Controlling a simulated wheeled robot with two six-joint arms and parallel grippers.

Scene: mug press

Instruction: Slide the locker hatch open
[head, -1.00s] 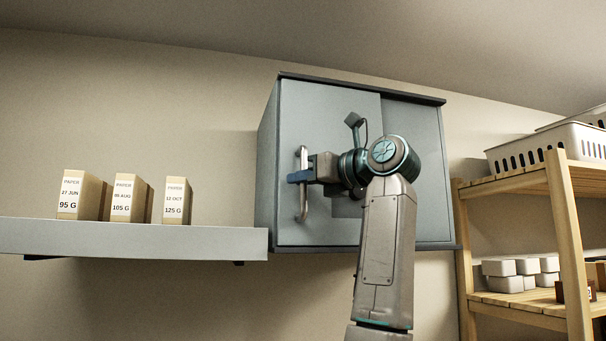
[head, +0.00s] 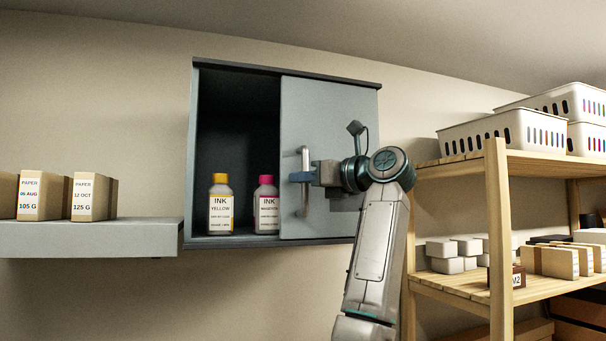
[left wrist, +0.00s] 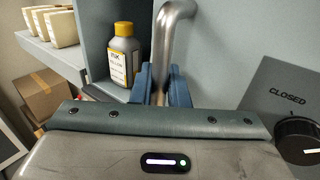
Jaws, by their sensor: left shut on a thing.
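The grey locker (head: 286,68) hangs on the wall with its left half open and dark inside. Its sliding hatch (head: 335,120) covers the right half. My left gripper (head: 303,177) is shut on the hatch's upright metal handle (head: 304,210). In the left wrist view the blue fingers of my gripper (left wrist: 160,85) are on both sides of the handle (left wrist: 165,40). A yellow ink bottle (head: 220,208) and a magenta ink bottle (head: 266,208) stand inside the locker; the hatch edge is close to the magenta one. My right gripper is not in view.
A wall shelf (head: 90,238) with paper boxes (head: 92,197) is at left, close to the locker. A wooden rack (head: 497,240) with white baskets (head: 505,132) and small boxes stands at right, close to my left arm. A CLOSED sign (left wrist: 285,95) shows in the wrist view.

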